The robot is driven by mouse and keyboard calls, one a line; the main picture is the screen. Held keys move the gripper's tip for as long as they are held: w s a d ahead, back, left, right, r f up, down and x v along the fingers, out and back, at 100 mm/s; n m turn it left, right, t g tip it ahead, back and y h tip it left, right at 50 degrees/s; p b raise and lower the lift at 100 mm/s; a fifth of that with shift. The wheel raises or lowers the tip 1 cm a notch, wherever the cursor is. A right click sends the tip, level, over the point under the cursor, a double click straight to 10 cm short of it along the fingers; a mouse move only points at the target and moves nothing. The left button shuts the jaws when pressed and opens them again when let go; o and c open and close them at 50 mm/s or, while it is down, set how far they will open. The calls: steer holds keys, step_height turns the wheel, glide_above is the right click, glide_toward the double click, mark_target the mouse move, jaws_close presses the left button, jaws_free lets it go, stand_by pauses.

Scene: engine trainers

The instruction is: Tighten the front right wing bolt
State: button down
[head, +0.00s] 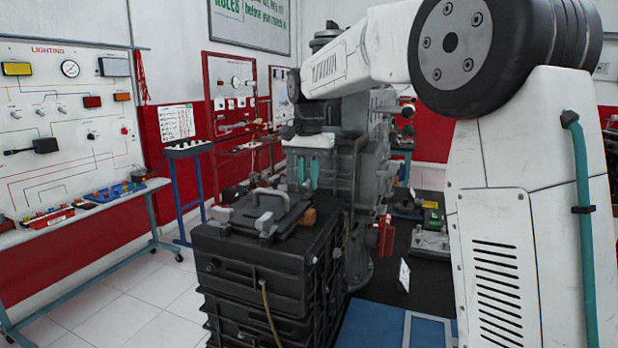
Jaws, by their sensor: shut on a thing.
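A black case (265,265) stands at the centre, with a dark lid or plate (245,210) on top that carries a pale grey bar handle (268,194). Small pale grey wing-like fittings (264,222) sit on the lid's near side, and an orange-brown piece (307,217) sits at its right. My gripper (308,190) points down over the right rear part of the case top, with two teal finger pads. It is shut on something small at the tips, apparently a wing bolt. That bolt is hidden, and its seating cannot be made out.
A grey engine trainer (375,165) stands close behind and right of the case. A red part (385,234) juts out at its side. A lighting board (70,110) with a bench stands at the left. Tiled floor (130,300) is clear at lower left.

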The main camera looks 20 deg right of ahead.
mark_target(309, 180)
steer(key=shift+r+m, duration=0.1)
steer(key=shift+m, duration=0.3)
steer(key=c, duration=1.4)
jaws_free()
step_height(309, 180, up, 7)
steer(key=shift+r, duration=0.35)
